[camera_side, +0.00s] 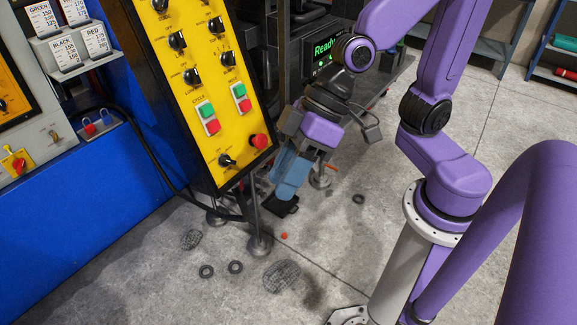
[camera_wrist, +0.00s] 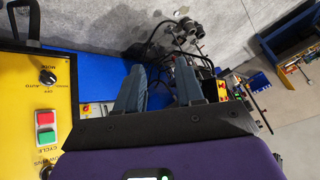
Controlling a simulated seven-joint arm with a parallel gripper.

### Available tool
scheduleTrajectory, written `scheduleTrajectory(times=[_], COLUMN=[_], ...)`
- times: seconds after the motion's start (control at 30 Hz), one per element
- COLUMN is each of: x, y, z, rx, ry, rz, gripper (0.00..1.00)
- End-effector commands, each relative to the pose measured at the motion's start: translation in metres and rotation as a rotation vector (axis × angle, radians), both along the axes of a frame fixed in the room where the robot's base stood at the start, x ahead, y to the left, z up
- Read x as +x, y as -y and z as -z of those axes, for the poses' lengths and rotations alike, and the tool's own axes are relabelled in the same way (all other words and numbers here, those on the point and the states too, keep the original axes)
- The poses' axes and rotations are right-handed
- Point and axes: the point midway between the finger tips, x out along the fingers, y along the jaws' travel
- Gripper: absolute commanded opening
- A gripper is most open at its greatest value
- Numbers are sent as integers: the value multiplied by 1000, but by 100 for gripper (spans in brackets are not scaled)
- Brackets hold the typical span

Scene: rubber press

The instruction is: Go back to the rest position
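My gripper (camera_side: 288,182) hangs in the air just right of the lower end of the yellow control panel (camera_side: 200,85) in the side view. Its blue-grey fingers point down and to the left. In the wrist view the two fingers of my gripper (camera_wrist: 160,82) stand apart with a clear gap and nothing visible between them. The panel also shows at the left edge of the wrist view (camera_wrist: 25,95). No object is seen in my grip. A dark press machine with a screen (camera_side: 325,50) reading "Ready" stands behind my gripper.
A blue cabinet (camera_side: 80,195) stands at the left, with a shelf of label cards (camera_side: 75,50) above. Several black rings and mesh pieces (camera_side: 282,276) lie on the concrete floor. Shelving (camera_side: 555,60) stands at the far right. The floor between is mostly clear.

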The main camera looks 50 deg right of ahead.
Motion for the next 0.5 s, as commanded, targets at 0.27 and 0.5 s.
scheduleTrajectory(times=[0.27, 0.5], x=[-53, -65], y=[114, 156], z=[29, 32], rx=[-425, -582], ry=[-57, -71], rz=[-213, -263], gripper=[37, 37])
